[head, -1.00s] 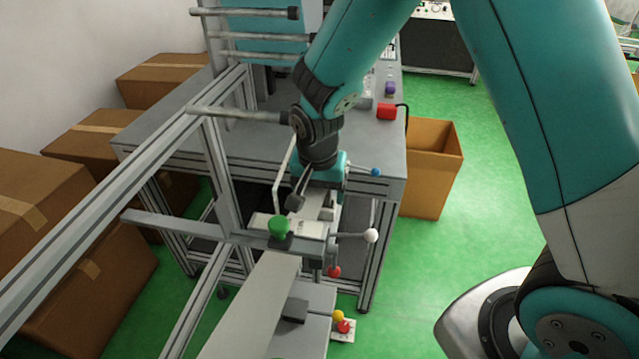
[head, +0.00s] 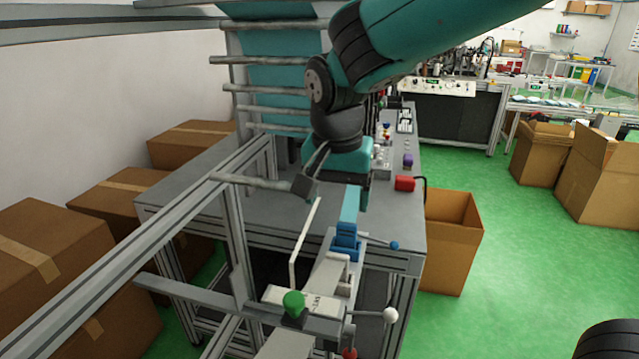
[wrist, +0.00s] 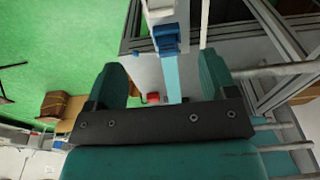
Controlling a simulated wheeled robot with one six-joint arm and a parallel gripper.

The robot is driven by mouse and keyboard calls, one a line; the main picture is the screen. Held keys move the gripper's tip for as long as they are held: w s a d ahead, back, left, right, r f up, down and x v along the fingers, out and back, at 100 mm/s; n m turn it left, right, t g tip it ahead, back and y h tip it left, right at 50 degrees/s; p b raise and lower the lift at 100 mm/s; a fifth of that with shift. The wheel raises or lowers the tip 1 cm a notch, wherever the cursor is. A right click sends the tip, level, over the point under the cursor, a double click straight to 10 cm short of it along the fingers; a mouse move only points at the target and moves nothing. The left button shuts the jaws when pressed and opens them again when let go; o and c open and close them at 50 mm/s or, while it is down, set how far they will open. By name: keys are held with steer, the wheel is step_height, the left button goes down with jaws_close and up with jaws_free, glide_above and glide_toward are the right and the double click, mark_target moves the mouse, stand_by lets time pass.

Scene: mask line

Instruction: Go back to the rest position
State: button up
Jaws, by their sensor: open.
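My gripper (head: 348,180) hangs from my teal arm in the upper middle of the head view, above the far end of the white rail. In the wrist view its two teal fingers (wrist: 161,78) stand wide apart and no object is held between them. A blue block (head: 346,235) with an upright blue piece stands on the rail just below the gripper. The block also shows in the wrist view (wrist: 167,38), with a light blue strip running toward the gap between the fingers. The fingertips are partly hidden in the head view.
A grey workbench (head: 190,205) with a metal frame stands around the rail. Levers with a green knob (head: 293,303), white knob (head: 390,315) and blue knob (head: 394,245) stick out nearby. Cardboard boxes (head: 50,250) line the left wall. Green floor (head: 540,260) is open at right.

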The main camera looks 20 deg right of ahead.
steer(key=s+a+n+y, duration=0.1)
steer(key=s+n+y, duration=0.1)
steer(key=s+n, duration=0.5)
steer(key=s+a+n+g+y, duration=0.1)
steer(key=s+a+n+y, duration=0.1)
steer(key=s+n, duration=0.5)
steer(key=s+r+y, duration=0.1)
steer(key=s, duration=0.5)
steer(key=shift+a, duration=0.1)
